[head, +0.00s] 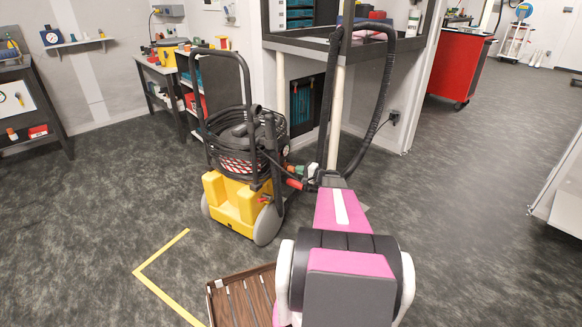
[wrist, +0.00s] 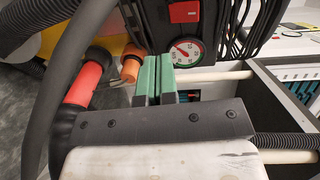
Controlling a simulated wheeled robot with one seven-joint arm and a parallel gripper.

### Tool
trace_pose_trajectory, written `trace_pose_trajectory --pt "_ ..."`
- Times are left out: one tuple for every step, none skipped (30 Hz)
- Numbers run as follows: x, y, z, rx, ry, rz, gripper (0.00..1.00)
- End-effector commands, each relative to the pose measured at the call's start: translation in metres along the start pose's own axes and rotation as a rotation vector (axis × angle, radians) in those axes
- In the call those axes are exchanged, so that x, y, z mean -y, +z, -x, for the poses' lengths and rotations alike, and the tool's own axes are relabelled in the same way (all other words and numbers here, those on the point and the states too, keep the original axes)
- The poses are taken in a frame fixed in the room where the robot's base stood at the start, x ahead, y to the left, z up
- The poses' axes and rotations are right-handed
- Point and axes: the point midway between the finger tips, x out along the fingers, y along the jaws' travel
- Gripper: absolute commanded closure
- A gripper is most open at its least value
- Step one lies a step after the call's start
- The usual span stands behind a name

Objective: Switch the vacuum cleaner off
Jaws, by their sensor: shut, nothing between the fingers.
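The vacuum cleaner appears to be the yellow machine (head: 232,205) on grey wheels in the middle of the head view. It has a black frame, coiled black hose and a dark upper part. My gripper (wrist: 157,80) is shut and empty, its green fingertips pressed together. In the wrist view, a round red-and-white dial (wrist: 188,52) sits on a dark panel just beyond and right of the fingertips. A red part (wrist: 184,12) shows above the dial. An orange knob-like part (wrist: 131,66) is just left of the fingers. I cannot tell which part is the switch or its position.
A thick red-and-black pipe (wrist: 86,80) lies close on the left in the wrist view. A grey-framed bench (head: 300,46) stands behind my arm, and a wooden slatted crate (head: 216,302) is on the floor in front. Open floor lies to the right.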

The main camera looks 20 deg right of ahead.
Motion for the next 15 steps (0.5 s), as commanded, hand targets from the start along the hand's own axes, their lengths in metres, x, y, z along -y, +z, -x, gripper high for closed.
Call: trace_pose_trajectory --pt "-0.002 0.001 0.009 -0.002 0.001 -0.001 1.0" --pt "-0.003 0.0 0.013 -0.002 0.001 -0.001 1.0" --pt "-0.004 0.0 0.017 -0.002 0.001 -0.001 1.0" --pt "-0.005 0.0 0.02 -0.001 0.001 -0.001 1.0" --pt "-0.005 0.001 0.022 -0.001 0.0 -0.001 1.0" --pt "-0.006 0.001 0.024 0.0 0.0 -0.001 1.0" --pt "-0.006 0.001 0.026 0.0 0.0 -0.001 1.0" --pt "-0.006 0.0 0.027 0.0 0.0 -0.001 1.0" --pt "-0.007 0.0 0.028 0.0 0.0 -0.001 1.0" --pt "-0.007 0.0 0.029 0.0 0.0 -0.001 1.0" --pt "-0.007 0.0 0.029 0.0 0.0 -0.001 1.0" --pt "-0.007 0.0 0.029 0.0 0.0 -0.001 1.0" --pt "-0.007 0.0 0.029 0.0 0.0 -0.001 1.0" --pt "-0.007 0.0 0.029 0.0 0.0 -0.001 1.0" --pt "-0.007 0.0 0.029 0.0 0.0 -0.001 1.0"
